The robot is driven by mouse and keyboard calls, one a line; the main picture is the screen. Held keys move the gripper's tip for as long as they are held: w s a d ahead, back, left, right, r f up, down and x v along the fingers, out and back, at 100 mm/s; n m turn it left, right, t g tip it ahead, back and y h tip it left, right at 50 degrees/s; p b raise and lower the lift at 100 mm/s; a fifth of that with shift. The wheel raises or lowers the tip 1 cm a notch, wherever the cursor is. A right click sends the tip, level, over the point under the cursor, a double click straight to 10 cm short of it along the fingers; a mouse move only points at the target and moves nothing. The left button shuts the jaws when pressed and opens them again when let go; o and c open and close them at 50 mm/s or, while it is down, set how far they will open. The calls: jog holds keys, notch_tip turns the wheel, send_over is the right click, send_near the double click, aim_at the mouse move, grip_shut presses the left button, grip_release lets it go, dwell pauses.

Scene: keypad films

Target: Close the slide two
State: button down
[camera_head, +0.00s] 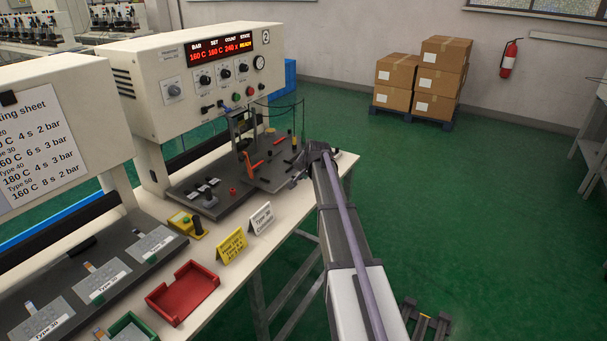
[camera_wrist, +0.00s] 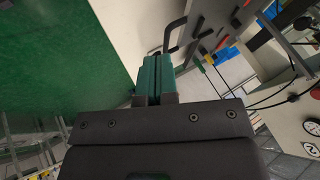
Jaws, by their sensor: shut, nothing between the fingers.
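Slide two is a dark grey plate (camera_head: 268,180) on the bench press marked "2" (camera_head: 200,65). It sticks out to the right past the press bed, with orange-handled and small black parts on it. In the wrist view the plate (camera_wrist: 203,18) stands at the upper right, with a black bar handle (camera_wrist: 171,38) on its edge. My gripper (camera_wrist: 153,62) is shut and empty, its green fingers just left of the handle. Whether they touch it I cannot tell. In the head view my gripper (camera_head: 302,176) is at the plate's right end, partly hidden by my arm.
Yellow (camera_head: 231,246) and white (camera_head: 262,218) signs, a yellow box with a black knob (camera_head: 187,224) and a red tray (camera_head: 183,291) stand along the bench front. Thin cables hang above the slide. The green floor to the right is open; stacked cartons (camera_head: 425,80) stand far back.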

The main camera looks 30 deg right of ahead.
jog(key=b+x, duration=0.5)
jog(key=x, duration=0.1)
jog(key=b+x, duration=0.3)
jog(key=x, duration=0.1)
jog(key=shift+s+a+f+b, duration=0.2)
jog(key=shift+s+a+b, duration=0.15)
jog(key=shift+a, duration=0.1)
jog(key=w, duration=0.1)
jog(key=w+a, duration=0.2)
jog(key=shift+w+r+p, duration=0.15)
jog(key=shift+r+p, duration=0.2)
jog(key=shift+w, duration=0.1)
